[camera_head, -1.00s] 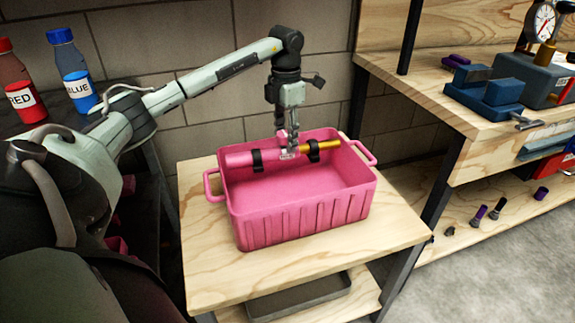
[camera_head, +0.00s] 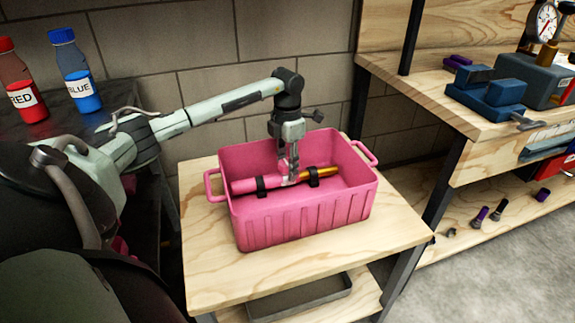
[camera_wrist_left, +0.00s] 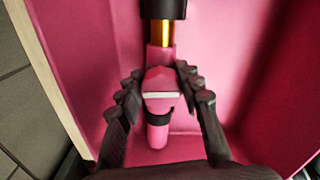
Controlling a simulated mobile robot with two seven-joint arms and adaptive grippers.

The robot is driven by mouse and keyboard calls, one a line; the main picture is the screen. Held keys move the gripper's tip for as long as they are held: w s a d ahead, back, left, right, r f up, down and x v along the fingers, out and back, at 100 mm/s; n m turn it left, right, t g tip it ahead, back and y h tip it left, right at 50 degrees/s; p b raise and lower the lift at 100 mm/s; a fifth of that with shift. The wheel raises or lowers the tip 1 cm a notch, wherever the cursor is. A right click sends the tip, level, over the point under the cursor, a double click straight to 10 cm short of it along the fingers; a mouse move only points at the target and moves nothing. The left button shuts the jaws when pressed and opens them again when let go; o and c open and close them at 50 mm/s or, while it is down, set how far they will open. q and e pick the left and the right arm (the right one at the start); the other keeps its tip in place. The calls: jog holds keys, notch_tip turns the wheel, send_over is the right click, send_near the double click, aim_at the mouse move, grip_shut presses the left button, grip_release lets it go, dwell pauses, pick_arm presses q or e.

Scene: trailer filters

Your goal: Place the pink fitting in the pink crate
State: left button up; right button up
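The pink fitting (camera_head: 245,186) is a pink tube with black bands and a gold rod at its right end. It lies lengthwise inside the pink crate (camera_head: 300,222), low and below the rim; whether it touches the floor is unclear. My left gripper (camera_head: 289,178) reaches down into the crate at the fitting's middle. In the left wrist view its two dark fingers (camera_wrist_left: 160,85) flank the fitting's pink block (camera_wrist_left: 160,80) closely and appear shut on it. The crate (camera_wrist_left: 260,60) surrounds them there. My right gripper is not in view.
The crate stands on a small wooden table (camera_head: 215,265) against a block wall. Red (camera_head: 22,85) and blue (camera_head: 76,75) bottles stand at left. A workbench (camera_head: 430,90) with a blue vice (camera_head: 490,90) is at right. Small parts lie on its lower shelf.

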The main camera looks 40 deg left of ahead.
pick_arm(q)
jog(key=o, duration=0.4)
jog(key=shift+o, duration=0.2)
notch_tip(320, 180, up, 12)
jog(key=shift+r, duration=0.1)
dwell(0.4)
